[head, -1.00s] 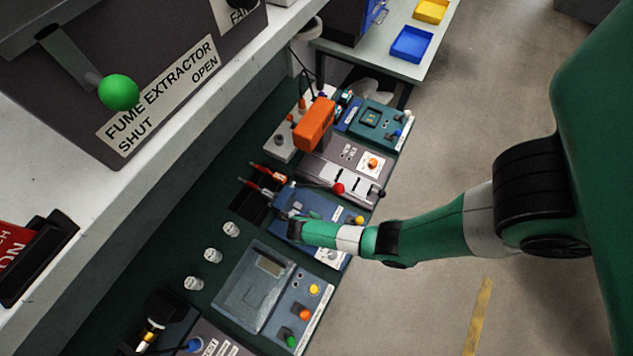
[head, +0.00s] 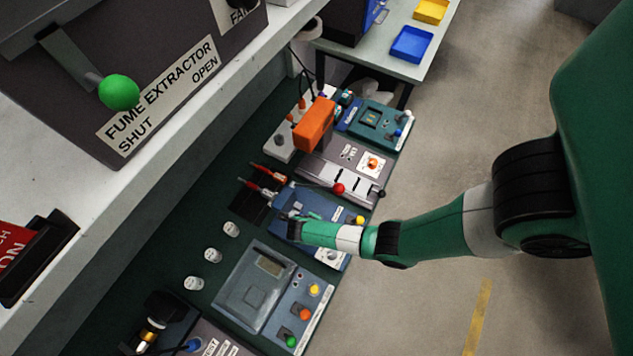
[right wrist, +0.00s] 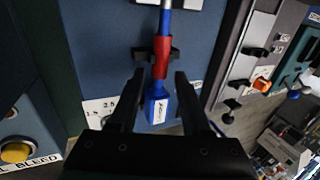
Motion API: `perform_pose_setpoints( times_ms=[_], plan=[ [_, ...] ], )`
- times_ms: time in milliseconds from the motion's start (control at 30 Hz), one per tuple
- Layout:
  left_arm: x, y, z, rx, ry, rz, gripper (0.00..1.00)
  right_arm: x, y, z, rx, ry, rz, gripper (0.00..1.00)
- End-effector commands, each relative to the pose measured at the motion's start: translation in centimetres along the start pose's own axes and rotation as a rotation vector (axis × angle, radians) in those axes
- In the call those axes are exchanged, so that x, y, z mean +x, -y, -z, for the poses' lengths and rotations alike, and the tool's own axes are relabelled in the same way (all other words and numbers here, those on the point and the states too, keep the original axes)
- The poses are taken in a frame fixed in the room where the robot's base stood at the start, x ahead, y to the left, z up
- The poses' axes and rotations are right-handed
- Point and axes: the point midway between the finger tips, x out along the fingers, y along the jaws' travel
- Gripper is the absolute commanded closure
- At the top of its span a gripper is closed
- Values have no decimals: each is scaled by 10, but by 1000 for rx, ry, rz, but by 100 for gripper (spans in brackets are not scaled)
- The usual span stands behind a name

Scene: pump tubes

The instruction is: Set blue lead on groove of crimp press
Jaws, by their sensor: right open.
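In the right wrist view a blue lead (right wrist: 157,89) with a red sleeve (right wrist: 162,58) and a silver upper end lies against a blue panel, at a black bracket (right wrist: 142,54). I cannot tell how deep it sits there. A tag is at its lower end. My right gripper (right wrist: 157,78) is open, one finger on each side of the lead, with gaps visible. In the head view this gripper (head: 290,219) is over a blue unit (head: 318,205), probably the crimp press; the arm hides part of it. My left gripper is not in view.
A grey-blue unit with coloured buttons (head: 262,287) and several white-topped posts (head: 213,255) are nearer. An orange-headed machine (head: 315,124) stands beyond. A shelf edge overhangs at the left.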

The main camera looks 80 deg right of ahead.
Motion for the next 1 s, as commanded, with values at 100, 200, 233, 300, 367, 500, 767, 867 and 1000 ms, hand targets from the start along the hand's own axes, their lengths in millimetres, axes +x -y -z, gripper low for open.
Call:
perform_pose_setpoints(
  times_ms=[100,200,233,300,367,500,767,867,1000],
  plan=[
    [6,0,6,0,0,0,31,-16,1,-1,-1,3,0,52],
    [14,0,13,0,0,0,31,-38,2,-1,-2,5,-1,52],
    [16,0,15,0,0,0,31,-45,2,-1,-2,5,-1,52],
    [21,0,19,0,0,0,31,-63,2,-1,-2,5,-1,52],
    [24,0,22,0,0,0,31,-77,1,-1,-2,5,-1,52],
    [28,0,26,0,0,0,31,-102,1,-1,-1,3,-1,52],
    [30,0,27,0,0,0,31,-115,0,0,0,0,0,52],
    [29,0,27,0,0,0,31,-115,0,0,0,0,0,52],
    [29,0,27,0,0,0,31,-115,0,0,0,0,0,52]
  ],
)
